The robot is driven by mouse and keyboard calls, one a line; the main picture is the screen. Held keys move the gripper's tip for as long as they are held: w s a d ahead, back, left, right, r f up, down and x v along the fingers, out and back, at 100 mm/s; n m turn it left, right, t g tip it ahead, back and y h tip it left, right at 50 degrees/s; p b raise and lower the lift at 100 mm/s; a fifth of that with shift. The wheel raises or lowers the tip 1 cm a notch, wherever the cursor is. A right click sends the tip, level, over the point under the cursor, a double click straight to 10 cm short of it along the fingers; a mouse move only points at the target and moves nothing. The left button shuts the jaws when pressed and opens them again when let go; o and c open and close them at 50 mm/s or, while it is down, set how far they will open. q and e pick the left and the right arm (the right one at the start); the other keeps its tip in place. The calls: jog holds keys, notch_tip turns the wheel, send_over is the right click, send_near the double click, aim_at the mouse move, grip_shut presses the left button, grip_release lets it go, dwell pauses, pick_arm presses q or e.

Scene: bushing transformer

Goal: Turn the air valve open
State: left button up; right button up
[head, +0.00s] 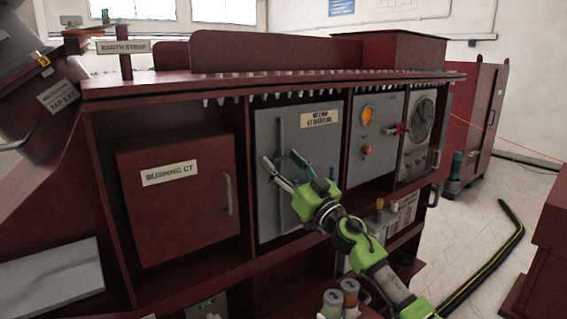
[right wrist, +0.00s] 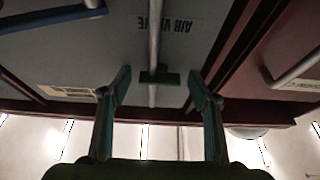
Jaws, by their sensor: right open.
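The air valve is on a grey panel (head: 272,212) in the middle bay of the dark red cabinet; the words "AIR VALVE" appear upside down on it in the right wrist view (right wrist: 168,24). A grey rod (right wrist: 154,45) with a short dark green crosspiece (right wrist: 160,77) stands out from that panel. My right gripper (head: 284,170) is in front of the panel. In the right wrist view its open fingers (right wrist: 159,90) stand either side of the rod, apart from it, with the crosspiece near the tips. My left gripper is not in view.
The red Bushing CT door (head: 178,195) with its handle is left of the panel. Gauges (head: 420,120) and a red-handled valve (head: 396,130) are to the right. Jars (head: 349,290) stand below my right arm. Floor at the right is open, crossed by a yellow-black cable (head: 492,262).

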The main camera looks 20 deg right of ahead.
jog(key=c, duration=1.1)
jog(key=shift+c, duration=0.2)
